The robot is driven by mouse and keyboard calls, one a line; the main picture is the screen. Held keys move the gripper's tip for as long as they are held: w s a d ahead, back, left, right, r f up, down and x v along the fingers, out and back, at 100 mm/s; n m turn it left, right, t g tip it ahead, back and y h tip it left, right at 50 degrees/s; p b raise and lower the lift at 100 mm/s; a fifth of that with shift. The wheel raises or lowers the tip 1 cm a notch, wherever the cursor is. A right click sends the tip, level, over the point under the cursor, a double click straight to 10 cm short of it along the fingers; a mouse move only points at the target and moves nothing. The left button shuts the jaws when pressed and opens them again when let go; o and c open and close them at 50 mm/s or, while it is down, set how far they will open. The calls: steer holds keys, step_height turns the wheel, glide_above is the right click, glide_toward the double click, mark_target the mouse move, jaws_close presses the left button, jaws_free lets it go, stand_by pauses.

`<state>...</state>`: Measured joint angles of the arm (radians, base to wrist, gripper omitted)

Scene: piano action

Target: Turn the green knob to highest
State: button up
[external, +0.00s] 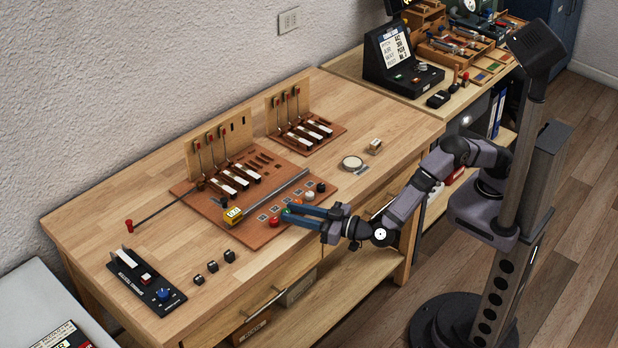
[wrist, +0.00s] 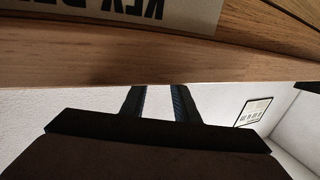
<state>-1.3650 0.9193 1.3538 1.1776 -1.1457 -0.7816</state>
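The green knob (external: 286,211) is a small spot of green on the front part of the reddish-brown board (external: 262,236), in a row of coloured knobs. It is partly hidden by my gripper, and its pointer cannot be read. My gripper (external: 287,210) reaches in from the right with its two blue fingers apart, tips at the green knob. I cannot tell whether they touch it. In the wrist view the two dark fingers (wrist: 158,90) also stand apart, with their tips hidden behind a wooden edge. The knob is not visible there.
Close by are a red knob (external: 274,221), a white knob (external: 310,196) and a black knob (external: 320,187). A black panel with a blue knob (external: 163,294) is at left. The front-right tabletop is mostly clear.

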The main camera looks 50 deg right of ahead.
jaws_close()
steer(key=shift+a+r+m+t+h+p, duration=0.2)
steer(key=shift+m+t+h+p, duration=0.1)
steer(key=shift+m+h+p, duration=0.3)
steer(key=shift+a+m+h, duration=0.15)
steer(key=shift+m+h, duration=0.35)
steer(key=shift+h, duration=0.4)
steer(key=shift+s+a+m+t+h, duration=0.1)
steer(key=shift+m+t+h, duration=0.3)
steer(key=shift+h, duration=0.5)
jaws_free()
steer(key=shift+f, duration=0.15)
